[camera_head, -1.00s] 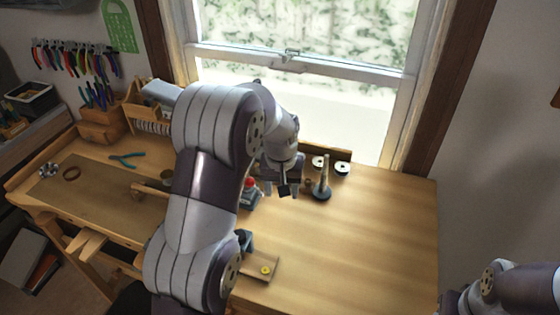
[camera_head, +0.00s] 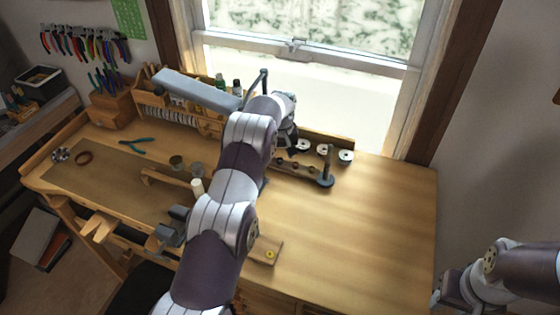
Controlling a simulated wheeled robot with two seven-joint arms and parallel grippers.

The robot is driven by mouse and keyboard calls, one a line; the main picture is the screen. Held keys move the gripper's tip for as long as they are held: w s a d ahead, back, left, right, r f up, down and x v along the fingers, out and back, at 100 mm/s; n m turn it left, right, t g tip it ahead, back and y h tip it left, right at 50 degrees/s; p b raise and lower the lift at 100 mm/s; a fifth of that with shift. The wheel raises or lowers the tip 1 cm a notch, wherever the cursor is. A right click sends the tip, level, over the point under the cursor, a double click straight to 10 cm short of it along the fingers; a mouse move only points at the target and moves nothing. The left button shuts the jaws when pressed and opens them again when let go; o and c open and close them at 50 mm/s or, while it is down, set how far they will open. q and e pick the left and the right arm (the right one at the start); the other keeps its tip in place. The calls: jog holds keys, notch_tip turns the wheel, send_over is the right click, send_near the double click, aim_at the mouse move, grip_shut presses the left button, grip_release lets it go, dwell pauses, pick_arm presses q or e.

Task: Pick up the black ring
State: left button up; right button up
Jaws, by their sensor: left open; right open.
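A dark, brownish ring (camera_head: 84,157) lies flat at the left end of the workbench, near the corner of the brown mat. I cannot tell a plainly black ring apart from it. My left arm reaches across the middle of the bench. Its gripper (camera_head: 287,141) is open near the back edge, below the window and just left of several white round pieces with dark centres. It is far to the right of the brownish ring, and its fingers are partly hidden by the wrist.
The bench (camera_head: 370,225) is clear on its right half. A dark upright post (camera_head: 325,166) on a round base stands right of the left gripper.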

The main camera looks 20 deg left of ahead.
pick_arm(q)
jog(key=shift+w+a+f+p, duration=0.1)
jog(key=shift+f+p, duration=0.05)
jog(key=shift+f, duration=0.4)
jog(key=shift+w+f+p, duration=0.1)
jog(key=shift+f+p, duration=0.05)
jog(key=shift+f, duration=0.65)
grip_shut()
pick_arm(e)
jog(key=shift+r, duration=0.7)
